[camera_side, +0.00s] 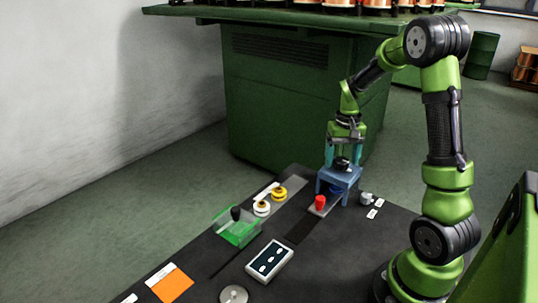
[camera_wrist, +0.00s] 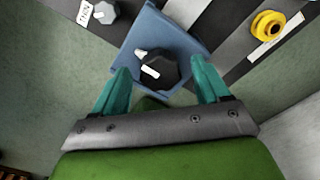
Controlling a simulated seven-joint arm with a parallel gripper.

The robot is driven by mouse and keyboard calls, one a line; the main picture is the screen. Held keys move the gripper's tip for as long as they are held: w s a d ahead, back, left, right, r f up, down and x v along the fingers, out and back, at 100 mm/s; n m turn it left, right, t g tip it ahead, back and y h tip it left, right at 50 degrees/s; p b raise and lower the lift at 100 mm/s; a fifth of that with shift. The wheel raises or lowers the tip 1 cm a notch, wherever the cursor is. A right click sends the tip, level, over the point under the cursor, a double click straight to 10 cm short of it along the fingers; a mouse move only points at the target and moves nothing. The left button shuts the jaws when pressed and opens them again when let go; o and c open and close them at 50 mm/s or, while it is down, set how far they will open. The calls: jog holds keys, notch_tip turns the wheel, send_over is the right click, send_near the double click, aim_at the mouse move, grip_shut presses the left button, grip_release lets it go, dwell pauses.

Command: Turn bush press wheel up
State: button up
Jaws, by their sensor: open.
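The blue bush press (camera_side: 338,178) stands on the dark bench top and also shows in the wrist view (camera_wrist: 152,28). Its black faceted wheel (camera_wrist: 172,70) sits on top, with a white pointer at one side and a small white mark on it. My gripper (camera_side: 342,155) is directly over the press, pointing down. In the wrist view my gripper (camera_wrist: 161,78) is open, with one teal finger at each side of the wheel. I cannot tell whether the fingers touch the wheel.
A red knob (camera_side: 320,202) stands just in front of the press. A grey knob (camera_side: 367,197) with labels is to the right. Yellow (camera_side: 279,193) and white (camera_side: 262,208) knobs, a green clear box (camera_side: 237,230) and a panel (camera_side: 269,262) are to the left. A green cabinet (camera_side: 270,100) stands behind.

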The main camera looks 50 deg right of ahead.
aim_at(342, 159)
notch_tip(342, 159, up, 17)
dwell(0.4)
jog(key=shift+f, duration=0.1)
jog(key=s+a+f+n+t+y, duration=0.1)
jog(key=s+a+n+t, duration=0.1)
jog(key=a, duration=1.1)
jog(key=s+a+f+n+t+y, duration=0.1)
jog(key=s+a+t, duration=0.3)
jog(key=a, duration=1)
jog(key=shift+s+f+n+t, duration=0.15)
jog(key=shift+f+n+t, duration=0.15)
jog(key=shift+n+t, duration=0.45)
